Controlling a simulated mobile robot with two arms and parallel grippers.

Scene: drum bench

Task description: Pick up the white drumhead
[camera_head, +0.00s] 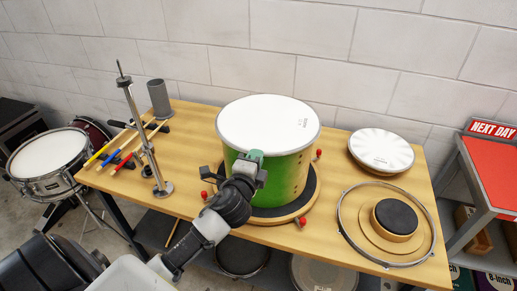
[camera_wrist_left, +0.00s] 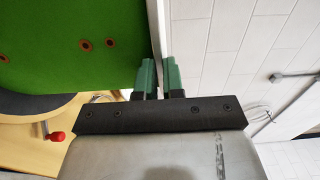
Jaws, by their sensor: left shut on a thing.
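The white drumhead (camera_head: 268,120) lies across the top of the green drum (camera_head: 290,176), apparently level and against its rim. My left gripper (camera_head: 252,158) is at the near edge of the drumhead. In the left wrist view, the green fingertips (camera_wrist_left: 159,76) are closed on the thin pale edge of the drumhead (camera_wrist_left: 156,30), beside the green shell (camera_wrist_left: 70,55). The gripper hides part of the near rim and shell. My right gripper is not in view.
The drum stands on a round dark-topped base (camera_head: 309,200) with red knobs. A second pale round head (camera_head: 381,149) and a metal hoop (camera_head: 343,225) around a dark pad (camera_head: 396,216) are on the right. A metal stand (camera_head: 141,130) and drumsticks (camera_head: 115,148) are on the left.

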